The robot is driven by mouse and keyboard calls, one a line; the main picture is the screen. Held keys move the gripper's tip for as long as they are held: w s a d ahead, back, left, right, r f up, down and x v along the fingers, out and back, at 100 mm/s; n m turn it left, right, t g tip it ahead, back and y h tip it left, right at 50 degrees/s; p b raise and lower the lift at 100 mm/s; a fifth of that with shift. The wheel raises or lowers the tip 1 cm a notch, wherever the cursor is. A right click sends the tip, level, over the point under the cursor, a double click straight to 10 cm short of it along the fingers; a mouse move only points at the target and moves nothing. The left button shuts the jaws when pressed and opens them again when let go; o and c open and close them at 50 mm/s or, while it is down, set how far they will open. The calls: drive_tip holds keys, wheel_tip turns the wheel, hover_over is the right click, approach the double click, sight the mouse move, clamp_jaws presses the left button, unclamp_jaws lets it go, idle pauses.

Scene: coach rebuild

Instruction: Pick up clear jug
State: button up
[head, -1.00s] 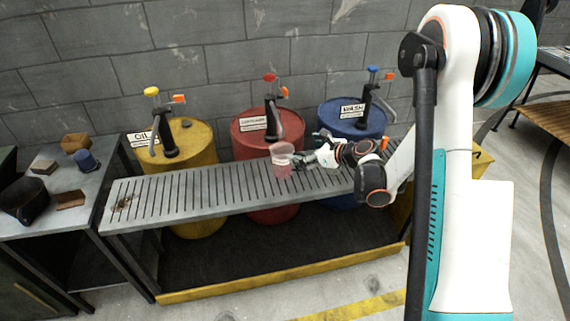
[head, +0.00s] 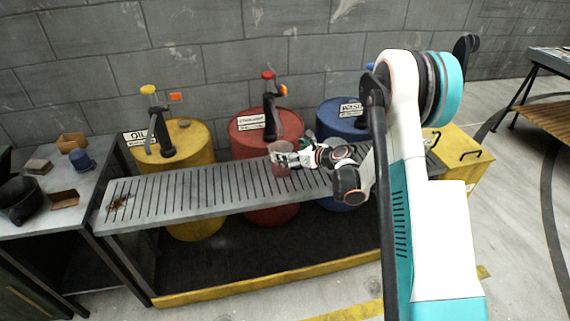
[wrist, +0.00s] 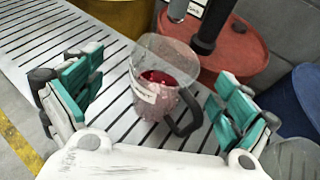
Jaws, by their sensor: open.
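The clear jug (wrist: 158,85) stands upright on the slatted grey bench (wrist: 40,45), with red liquid inside, a white label and a dark handle. In the head view the jug (head: 279,160) is in front of the red drum, partly covered by my gripper (head: 287,160). In the wrist view my gripper (wrist: 155,100) is open, with one teal-padded finger on each side of the jug. There is a gap at the left finger; the handle points toward the right finger.
A yellow drum (head: 190,140), red drum (head: 262,122) and blue drum (head: 340,115) with pumps stand behind the bench. A side table (head: 75,210) at left holds small boxes and a dark bin. Another clear vessel (wrist: 290,158) shows at the wrist view's lower right.

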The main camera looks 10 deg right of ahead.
sight(274, 147)
drive_tip(key=x, duration=0.1)
drive_tip(key=b+x, duration=0.1)
drive_tip(key=x, duration=0.1)
drive_tip(key=b+x, duration=0.1)
drive_tip(key=x, duration=0.1)
drive_tip(key=shift+w+d+f, duration=0.15)
drive_tip(key=shift+d+f, duration=0.05)
drive_tip(key=shift+d, duration=0.1)
drive_tip(key=shift+r, duration=0.1)
drive_tip(key=c, duration=2)
drive_tip(key=shift+r, duration=0.15)
